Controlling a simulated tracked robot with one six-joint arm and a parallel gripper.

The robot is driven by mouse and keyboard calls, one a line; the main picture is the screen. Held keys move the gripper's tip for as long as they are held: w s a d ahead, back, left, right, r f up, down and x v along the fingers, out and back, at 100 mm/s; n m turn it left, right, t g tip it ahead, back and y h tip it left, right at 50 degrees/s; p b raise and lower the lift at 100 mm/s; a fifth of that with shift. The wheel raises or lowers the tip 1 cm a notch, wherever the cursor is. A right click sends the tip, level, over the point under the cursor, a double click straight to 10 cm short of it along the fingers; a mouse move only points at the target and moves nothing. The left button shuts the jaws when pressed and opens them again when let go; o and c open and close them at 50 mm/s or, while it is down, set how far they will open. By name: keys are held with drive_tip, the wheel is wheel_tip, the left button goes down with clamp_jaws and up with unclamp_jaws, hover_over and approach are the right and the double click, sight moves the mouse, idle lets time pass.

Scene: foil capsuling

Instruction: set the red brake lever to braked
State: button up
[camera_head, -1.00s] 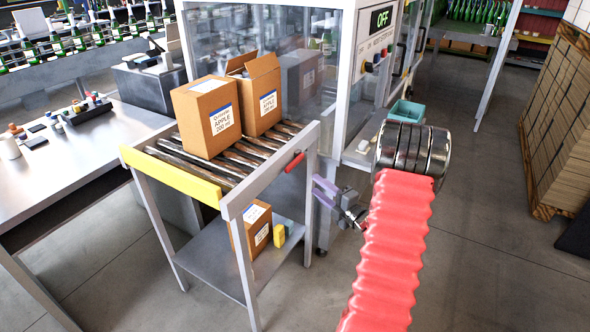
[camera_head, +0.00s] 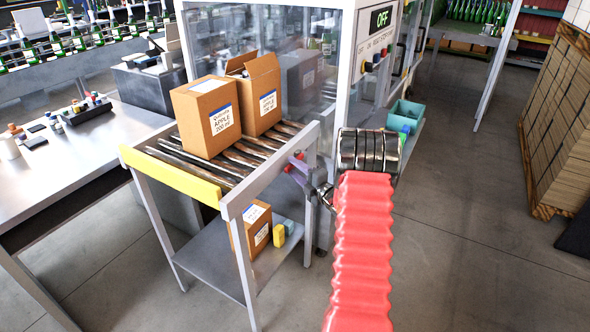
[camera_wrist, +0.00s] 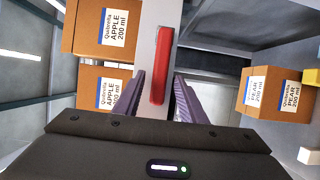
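The red brake lever (camera_wrist: 161,66) is on the side rail of the roller table. In the wrist view it lies between the two purple fingers of my gripper (camera_wrist: 156,92). A gap shows beside the lever, at least on the right finger's side, so the fingers look open around it. In the head view my gripper (camera_head: 297,172) is at the rail, and its fingers cover most of the lever; only a bit of red (camera_head: 297,157) shows.
Two apple cartons (camera_head: 208,117) stand on the rollers (camera_head: 190,160). Another carton (camera_head: 251,228) and a yellow block (camera_head: 278,235) are on the lower shelf. A glass-walled machine (camera_head: 345,60) marked OFF stands behind. The floor at right (camera_head: 460,240) is clear.

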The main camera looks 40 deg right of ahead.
drive_tip(key=shift+w, duration=0.2)
clamp_jaws()
idle(0.4)
